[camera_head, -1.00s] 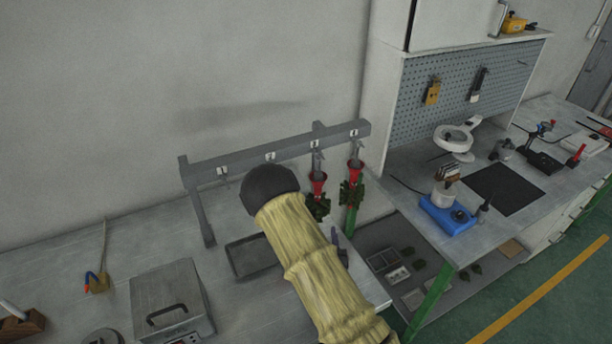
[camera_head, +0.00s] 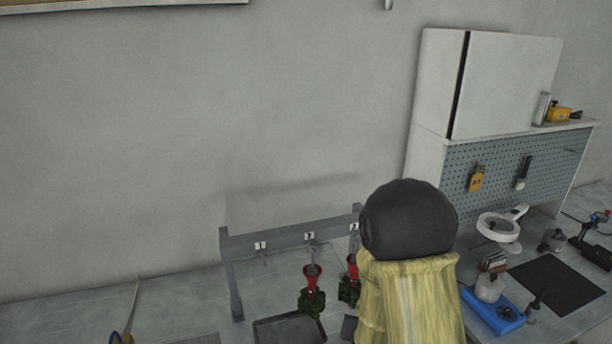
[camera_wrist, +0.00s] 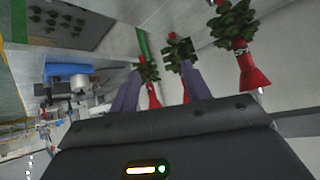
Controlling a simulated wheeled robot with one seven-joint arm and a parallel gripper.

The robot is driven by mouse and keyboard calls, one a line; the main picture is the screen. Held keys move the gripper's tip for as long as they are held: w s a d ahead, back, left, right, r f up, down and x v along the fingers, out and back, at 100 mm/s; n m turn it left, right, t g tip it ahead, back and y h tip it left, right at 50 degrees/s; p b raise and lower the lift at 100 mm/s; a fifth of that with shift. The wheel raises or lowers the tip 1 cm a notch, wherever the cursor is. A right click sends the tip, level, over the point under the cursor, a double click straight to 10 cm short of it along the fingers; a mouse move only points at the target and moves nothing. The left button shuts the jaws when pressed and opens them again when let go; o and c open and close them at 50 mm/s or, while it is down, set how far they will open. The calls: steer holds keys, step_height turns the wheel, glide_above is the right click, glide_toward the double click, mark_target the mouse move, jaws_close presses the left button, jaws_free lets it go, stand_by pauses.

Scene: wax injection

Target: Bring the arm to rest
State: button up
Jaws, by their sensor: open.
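My gripper (camera_wrist: 160,82) shows in the wrist view with its two purple-grey fingers apart; it is open. Three red cups with green wax trees show beyond or beside the fingers: one at the left (camera_wrist: 149,85), one in the middle (camera_wrist: 180,52), and a larger one at the right (camera_wrist: 240,52). I cannot tell how far they are from the fingers. In the head view, two such trees hang from the grey rack (camera_head: 285,239), one at the left (camera_head: 312,290) and one at the right (camera_head: 349,288). My yellow-sleeved arm hides the rack's right end, and my gripper is hidden there.
A dark tray (camera_head: 287,330) lies on the bench below the rack. To the right, a second bench holds a blue device (camera_head: 494,311), a black mat (camera_head: 557,284) and a white ring-shaped magnifier (camera_head: 499,228). A white cabinet (camera_head: 509,83) stands behind. The wall above the rack is bare.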

steer(key=s+r+n+g, duration=0.1)
steer(key=s+r+g, duration=0.2)
steer(key=s, duration=0.4)
steer(key=s+d+r+n+g+y, duration=0.1)
steer(key=s+r+n+g, duration=0.1)
steer(key=s+r, duration=0.3)
steer(key=s+g, duration=0.1)
steer(key=s, duration=0.1)
steer(key=shift+s+r+g, duration=0.25)
steer(key=shift+s+g, duration=0.05)
steer(key=shift+s, duration=0.05)
stand_by(1.6)
